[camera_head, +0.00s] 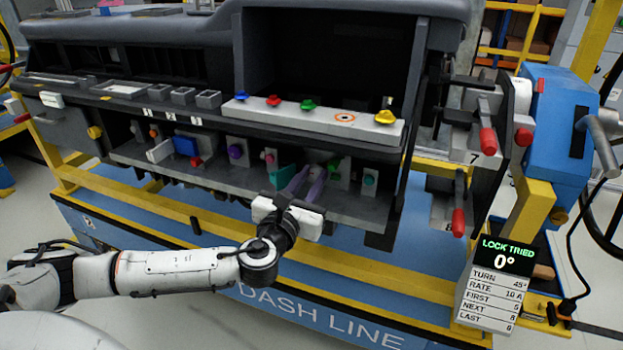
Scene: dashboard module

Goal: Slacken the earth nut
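My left gripper (309,180) reaches from below into the lower shelf of the dashboard module (215,160). Its two purple fingers point up and away, with a narrow gap between them. I cannot tell whether anything is held at their tips. A teal part (282,176) is just left of the fingers, and a green knob on a pale block (334,171) is just right of them. Another pale block with a teal knob (369,181) stands further right. No part is clearly marked as the earth nut. My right gripper is not in view.
Coloured knobs (307,104) line the upper ledge. Red-handled levers (488,140) and a blue machine (555,125) stand at right. The shelf overhangs the gripper's tips.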

